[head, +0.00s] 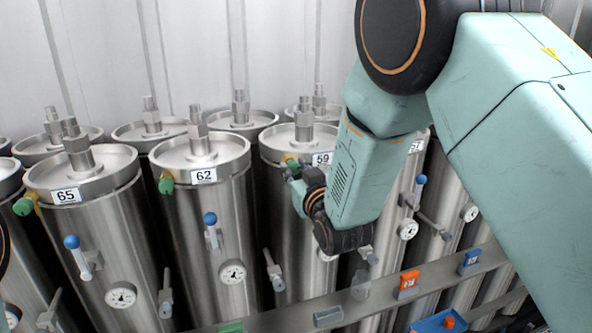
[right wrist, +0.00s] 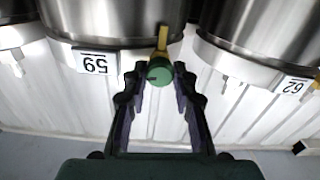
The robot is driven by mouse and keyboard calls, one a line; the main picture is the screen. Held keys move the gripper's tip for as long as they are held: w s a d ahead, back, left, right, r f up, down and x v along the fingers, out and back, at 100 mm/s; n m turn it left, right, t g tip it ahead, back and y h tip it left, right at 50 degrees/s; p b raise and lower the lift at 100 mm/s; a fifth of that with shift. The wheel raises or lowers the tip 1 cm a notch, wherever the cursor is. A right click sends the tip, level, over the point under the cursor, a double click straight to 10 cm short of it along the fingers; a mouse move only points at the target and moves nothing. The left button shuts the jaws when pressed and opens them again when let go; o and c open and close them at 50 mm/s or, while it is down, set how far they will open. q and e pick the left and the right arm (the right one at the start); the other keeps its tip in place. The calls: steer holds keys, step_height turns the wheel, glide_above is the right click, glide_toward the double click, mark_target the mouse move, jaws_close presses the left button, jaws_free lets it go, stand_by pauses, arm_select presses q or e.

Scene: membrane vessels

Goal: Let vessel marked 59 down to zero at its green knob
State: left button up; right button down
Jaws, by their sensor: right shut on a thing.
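The vessel marked 59 (head: 276,205) is a steel cylinder in the middle of the front row, with its number plate (head: 322,159) just under the lid. The plate shows upside down in the right wrist view (right wrist: 95,64). Its green knob (right wrist: 159,71) sits on a brass stem under the rim, beside the plate. My right gripper (right wrist: 158,85) is shut on the green knob, a finger on each side. In the head view, my right gripper (head: 291,172) covers part of the vessel's front. Its gauge is mostly hidden. My left gripper is not in view.
Vessels marked 62 (head: 182,220) and 65 (head: 105,230) stand to the left, with green knobs, blue-tipped handles and gauges. More vessels stand behind and to the right. A rail (head: 290,320) with coloured blocks crosses the lower front. My right arm fills the upper right.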

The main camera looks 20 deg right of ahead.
steer(key=m+b, duration=0.1)
steer(key=m, duration=0.4)
steer(key=m+b, duration=0.1)
steer(key=m, duration=0.4)
steer(key=shift+d+m, duration=0.1)
steer(key=shift+m, duration=0.2)
steer(key=m, duration=0.5)
steer(key=shift+f+b, duration=0.1)
steer(key=shift+b, duration=0.25)
steer(key=m, duration=0.5)
steer(key=shift+m, duration=0.4)
steer(key=c, duration=1.1)
jaws_free()
steer(key=shift+o, duration=0.2)
